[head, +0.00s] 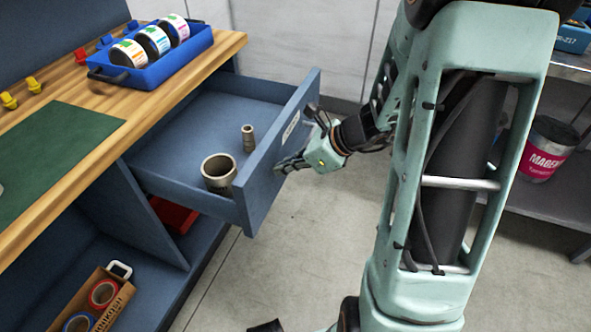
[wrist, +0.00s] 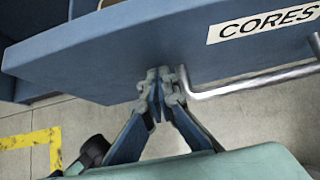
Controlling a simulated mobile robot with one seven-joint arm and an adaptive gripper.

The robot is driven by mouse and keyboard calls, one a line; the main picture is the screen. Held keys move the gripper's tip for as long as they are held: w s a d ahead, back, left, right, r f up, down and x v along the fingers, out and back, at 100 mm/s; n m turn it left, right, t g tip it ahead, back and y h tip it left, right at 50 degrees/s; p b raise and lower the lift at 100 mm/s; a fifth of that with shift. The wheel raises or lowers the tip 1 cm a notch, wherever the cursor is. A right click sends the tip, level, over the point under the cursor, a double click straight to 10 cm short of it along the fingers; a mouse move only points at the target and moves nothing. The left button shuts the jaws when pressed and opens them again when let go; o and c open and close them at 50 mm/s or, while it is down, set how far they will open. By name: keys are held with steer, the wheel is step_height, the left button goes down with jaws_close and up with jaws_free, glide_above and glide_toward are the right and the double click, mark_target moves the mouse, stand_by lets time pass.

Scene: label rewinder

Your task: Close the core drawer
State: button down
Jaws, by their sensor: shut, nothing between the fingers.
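The blue core drawer (head: 200,140) is pulled out from under the wooden workbench, its front panel (head: 285,145) facing right. A wide core (head: 219,174) and a narrow core (head: 248,138) stand inside it. In the wrist view the drawer front (wrist: 120,50) carries a white CORES label (wrist: 265,22) and a metal bar handle (wrist: 250,82). My gripper (head: 277,167) is at the outer face of the front panel. In the wrist view my gripper (wrist: 160,82) is shut and empty, its tips at the panel's lower edge beside the handle's left end. Whether they touch cannot be told.
A blue tray with label rolls (head: 152,60) and a green mat (head: 55,140) are on the benchtop (head: 215,50). A cardboard box with tape rolls (head: 100,300) sits on the lower shelf. A magenta can (head: 548,150) stands on a rack at right. Floor before the drawer is clear.

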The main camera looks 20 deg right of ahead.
steer(key=w+a+p, duration=0.2)
steer(key=w+a, duration=0.4)
steer(key=a, duration=0.2)
steer(key=w+a+p, duration=0.2)
steer(key=w+a, duration=0.4)
steer(key=a, duration=0.3)
steer(key=w+a+p, duration=0.1)
steer(key=w+a, duration=0.5)
steer(key=a, duration=0.2)
steer(key=shift+w+a+r+p, duration=0.1)
steer(key=shift+w+a+p, duration=0.15)
steer(key=shift+p, duration=0.15)
steer(key=shift+a+r, duration=0.1)
steer(key=shift+w+a+r, duration=0.1)
